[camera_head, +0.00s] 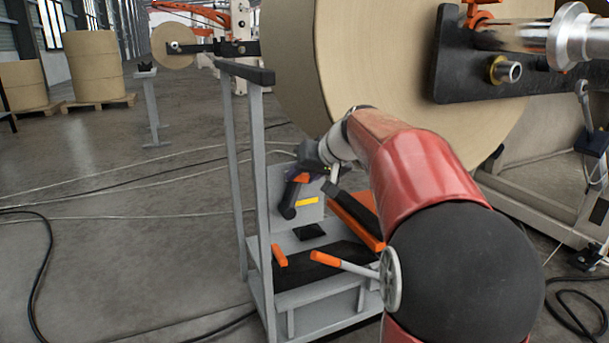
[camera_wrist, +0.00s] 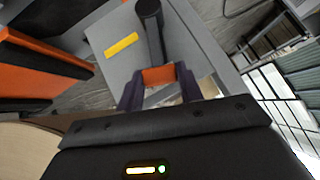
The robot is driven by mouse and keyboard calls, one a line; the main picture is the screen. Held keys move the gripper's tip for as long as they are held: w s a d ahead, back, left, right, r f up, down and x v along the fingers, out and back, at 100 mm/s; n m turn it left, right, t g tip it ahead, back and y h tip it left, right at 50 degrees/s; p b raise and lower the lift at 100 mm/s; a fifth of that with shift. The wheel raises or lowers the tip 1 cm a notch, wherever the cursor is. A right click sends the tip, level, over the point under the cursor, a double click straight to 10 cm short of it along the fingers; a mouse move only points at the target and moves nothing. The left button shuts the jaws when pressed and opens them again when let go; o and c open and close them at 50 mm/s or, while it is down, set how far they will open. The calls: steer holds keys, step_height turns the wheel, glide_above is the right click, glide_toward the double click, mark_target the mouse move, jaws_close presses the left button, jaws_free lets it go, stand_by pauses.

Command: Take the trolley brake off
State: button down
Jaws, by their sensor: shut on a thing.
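The trolley (camera_head: 258,200) is a grey frame with upright posts and a low deck, below the big kraft roll. A grey panel (camera_head: 312,216) with a yellow label stands on it; this panel (camera_wrist: 185,50) also shows in the wrist view. A dark lever (camera_head: 288,208) with an orange grip, likely the brake lever, is at this panel. My gripper (camera_head: 306,172) reaches it from the upper right. In the wrist view my gripper (camera_wrist: 158,92) is shut on the orange grip (camera_wrist: 158,76), and the dark lever (camera_wrist: 150,30) runs away from it. Part of the grip is hidden between the fingers.
The large kraft roll (camera_head: 400,70) hangs close above and behind my arm. An orange-tipped rod (camera_head: 340,266) and an orange block (camera_head: 279,256) are low at the trolley. Cables (camera_head: 35,290) lie on the floor. The floor at left is mostly clear.

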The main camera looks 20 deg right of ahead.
steer(key=c, duration=0.9)
jaws_free()
steer(key=p+v, duration=0.1)
steer(key=v, duration=0.6)
steer(key=shift+s+d+r, duration=0.2)
steer(key=shift+s, duration=0.1)
steer(key=s+a+f+g+h+p, duration=0.15)
steer(key=s+a+p, duration=0.35)
steer(key=s+a, duration=0.6)
steer(key=shift+n+g+h, duration=0.6)
steer(key=shift+g+h, duration=0.25)
steer(key=shift+g, duration=0.1)
steer(key=s+f+p, duration=0.1)
steer(key=s+f, duration=0.1)
steer(key=s, duration=0.3)
steer(key=s+a+f+p, duration=0.1)
steer(key=s+f+p, duration=0.1)
steer(key=s, duration=0.3)
steer(key=s+a+f+p, duration=0.1)
steer(key=s+f, duration=0.2)
steer(key=s, duration=0.2)
steer(key=shift+f, duration=0.4)
